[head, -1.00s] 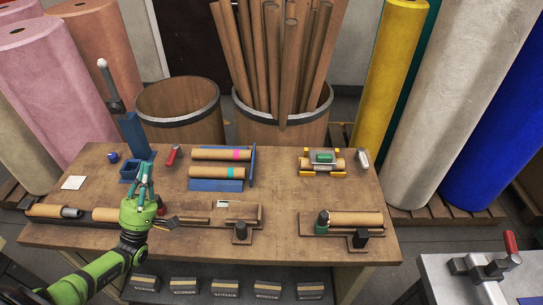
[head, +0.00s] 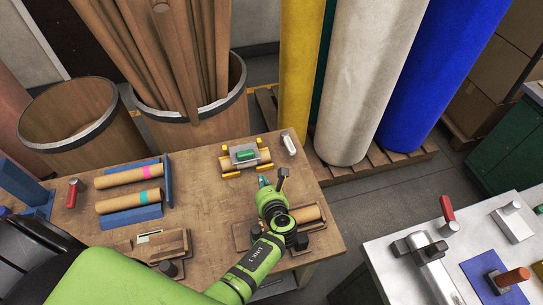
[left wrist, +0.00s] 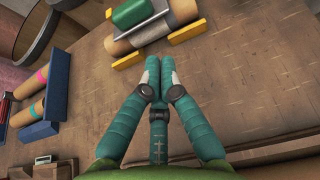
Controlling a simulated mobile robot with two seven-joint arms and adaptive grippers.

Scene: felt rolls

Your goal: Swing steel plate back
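A grey plate-like piece (head: 235,150) with a green block (head: 246,155) lies across a cardboard tube (head: 262,158) at the back of the bench. I cannot tell for certain that it is the steel plate. The green block (left wrist: 133,12) is at the top of the left wrist view. My left gripper (head: 264,182) is just in front of this tube, above the right-hand tube fixture (head: 242,238), which my arm partly hides. In the left wrist view its teal fingers (left wrist: 158,62) are drawn together, with nothing visible between them. My right gripper is out of view.
A blue rack (head: 140,215) with two tubes and a red-handled tool (head: 73,192) stand to the left. A pale-topped piece (head: 288,143) is right of the yellow supports (head: 229,174). A second grey table (head: 395,280) with clamps stands right, across a floor gap.

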